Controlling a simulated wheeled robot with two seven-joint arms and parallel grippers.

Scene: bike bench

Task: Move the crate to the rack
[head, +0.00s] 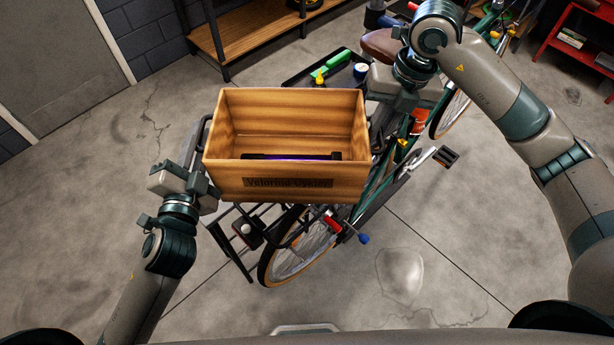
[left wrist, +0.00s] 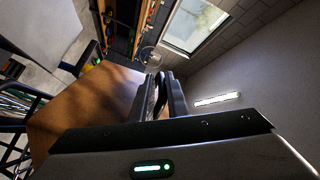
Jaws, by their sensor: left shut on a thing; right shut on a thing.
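The wooden crate (head: 290,178) is upright and roughly level in the middle of the head view, above the bike's rear wheel. A dark purple bar-like object (head: 290,156) lies inside it. My left gripper (head: 203,158) is shut on the crate's left handle, and in the left wrist view its fingers (left wrist: 161,95) close at the brown crate side (left wrist: 85,108). My right gripper (head: 382,125) is shut on the right handle. The dark rack (head: 297,215) on the bike is mostly hidden under the crate. I cannot tell whether the crate touches it.
The green bike with its rear wheel (head: 292,262) stands under and to the right of the crate. A black tray (head: 340,66) with green tools lies behind. A wooden shelf (head: 255,32) stands at the back and a red shelf (head: 578,40) at far right. The front floor is clear.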

